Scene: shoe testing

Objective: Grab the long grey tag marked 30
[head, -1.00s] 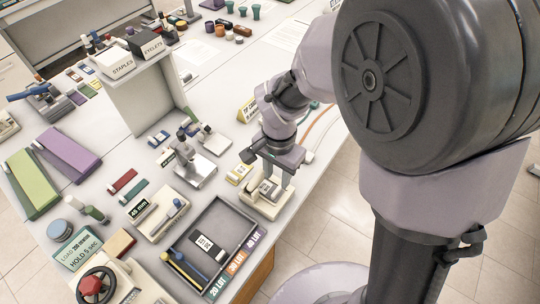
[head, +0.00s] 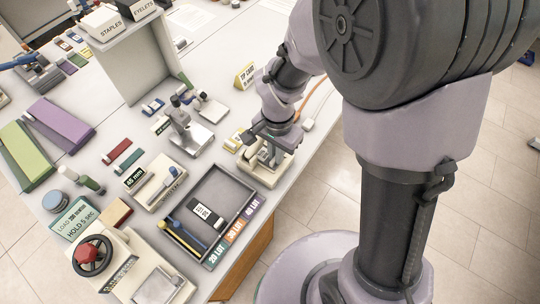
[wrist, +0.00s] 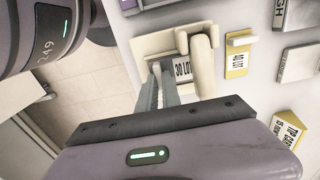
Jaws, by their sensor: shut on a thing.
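In the wrist view, a tag with a white "30 LOT" label (wrist: 183,70) sits at a cream fixture (wrist: 150,45) with a rounded arm. Most of the tag's length is hidden by the fingers and the fixture. In the head view, my gripper (head: 264,155) points down over the same cream fixture (head: 277,172) at the table's right edge. The tag itself cannot be made out there.
A yellow tag marked 40 LOT (wrist: 237,60) lies right of the fixture. A grey tray (head: 238,181) with coloured 20, 30 and 40 LOT labels stands in front, holding a dark labelled piece (head: 207,214) and two rods. A yellow sign (head: 244,75) stands behind.

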